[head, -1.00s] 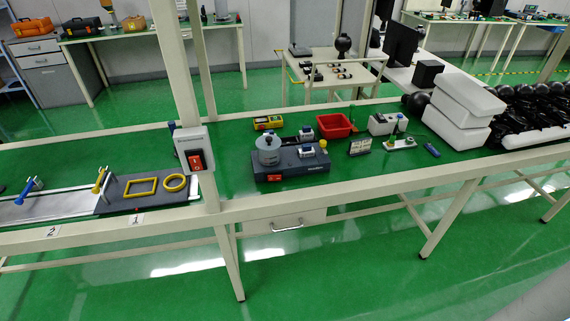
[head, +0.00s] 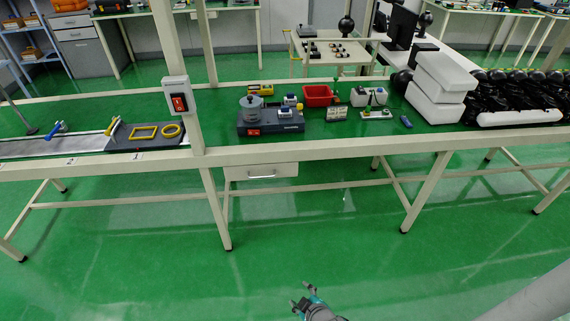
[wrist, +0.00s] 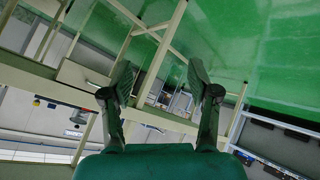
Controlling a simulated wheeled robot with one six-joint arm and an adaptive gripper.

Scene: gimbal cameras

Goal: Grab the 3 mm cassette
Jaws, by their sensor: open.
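No item can be made out as the 3 mm cassette; the labels are too small to read in the head view. Several small items stand on the green bench (head: 340,141), among them a dark grey device (head: 270,123) with a round grey pot, a red tray (head: 318,95) and a white box (head: 369,96). My gripper (head: 302,296) shows at the bottom of the head view, over the floor and well short of the bench. In the wrist view its two fingers (wrist: 161,78) are spread apart with nothing between them.
A post with a red switch box (head: 179,102) rises from the bench's front. White foam blocks (head: 440,88) and black wrapped items (head: 515,98) fill its right part. A low table (head: 318,61) with small dark items stands behind. The green floor (head: 330,240) in front is clear.

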